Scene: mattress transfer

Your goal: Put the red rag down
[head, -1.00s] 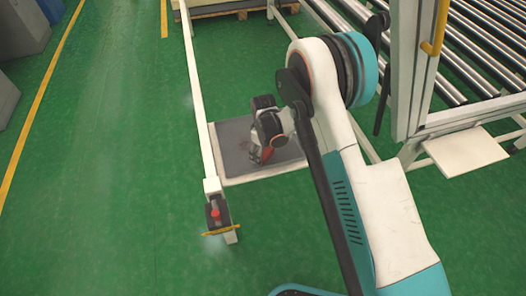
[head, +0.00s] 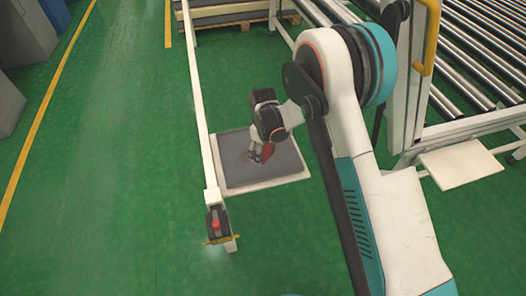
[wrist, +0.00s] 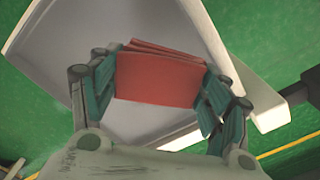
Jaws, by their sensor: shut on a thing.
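The red rag (wrist: 155,78) is folded in layers and held between the two fingers of my gripper (wrist: 158,88) in the wrist view. The mat also fills much of the wrist view behind the rag (wrist: 80,50). A faint dark reddish mark shows on the mat beside my gripper. I cannot tell how high the rag is above the mat.
A white rail (head: 198,110) runs along the mat's left side to a post with a red button (head: 216,224). A roller conveyor (head: 470,80) and white frame stand on the right. A wooden pallet (head: 235,22) lies at the back.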

